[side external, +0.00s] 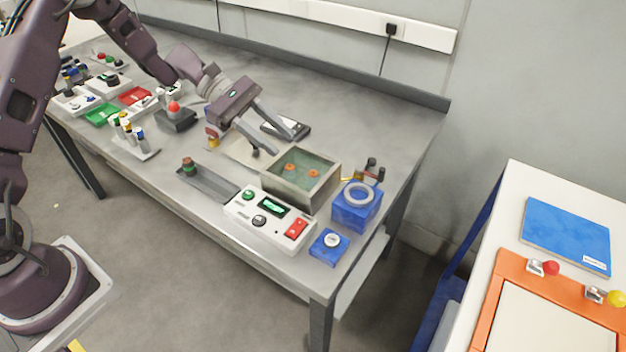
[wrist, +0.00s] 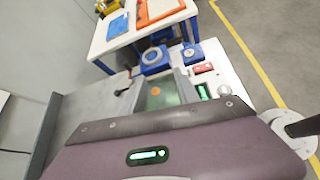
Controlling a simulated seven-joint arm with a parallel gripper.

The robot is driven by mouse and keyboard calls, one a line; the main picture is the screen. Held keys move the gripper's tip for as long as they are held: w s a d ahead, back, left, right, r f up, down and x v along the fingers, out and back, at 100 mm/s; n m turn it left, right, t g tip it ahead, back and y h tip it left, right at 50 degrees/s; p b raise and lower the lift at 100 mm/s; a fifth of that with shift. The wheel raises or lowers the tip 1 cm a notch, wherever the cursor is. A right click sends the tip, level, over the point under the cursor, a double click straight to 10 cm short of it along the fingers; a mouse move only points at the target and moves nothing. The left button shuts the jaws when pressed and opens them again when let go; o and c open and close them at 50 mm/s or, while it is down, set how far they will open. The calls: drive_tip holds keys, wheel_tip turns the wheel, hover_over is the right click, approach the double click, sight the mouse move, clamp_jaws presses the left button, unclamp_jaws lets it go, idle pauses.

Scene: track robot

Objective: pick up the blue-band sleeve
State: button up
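Several small white sleeves with coloured bands stand upright on a white rack (side external: 150,155) near the front edge of the bench in the side view. The blue-band sleeve (side external: 141,138) appears to be the one at the rack's right end. My gripper (side external: 280,145) is well to the right of the rack, above the bench beside an open box. Its two fingers are spread apart with nothing seen between them. In the wrist view the purple gripper body fills the lower part; the fingertips and the sleeves are not visible there.
The open box (side external: 329,184) holds small orange items. A white control panel (side external: 268,215), a blue block with a ring (side external: 350,215) and a smaller blue block (side external: 322,254) stand near it. A joystick (side external: 175,112) stands behind the rack. Bench behind my gripper is mostly clear.

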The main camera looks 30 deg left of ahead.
sight(311, 173)
drive_tip(key=w+f+n, duration=0.1)
drive_tip(key=f, duration=0.1)
drive_tip(key=w+a+f+n+t+h, duration=0.1)
drive_tip(key=f, duration=0.1)
drive_tip(key=w+a+f+n+t, duration=0.1)
drive_tip(key=f+n, duration=0.1)
drive_tip(key=f, duration=0.1)
drive_tip(key=shift+h, duration=0.3)
drive_tip(key=x, duration=0.6)
drive_tip(key=shift+d+f, duration=0.2)
drive_tip(key=shift+f, duration=0.35)
clamp_jaws()
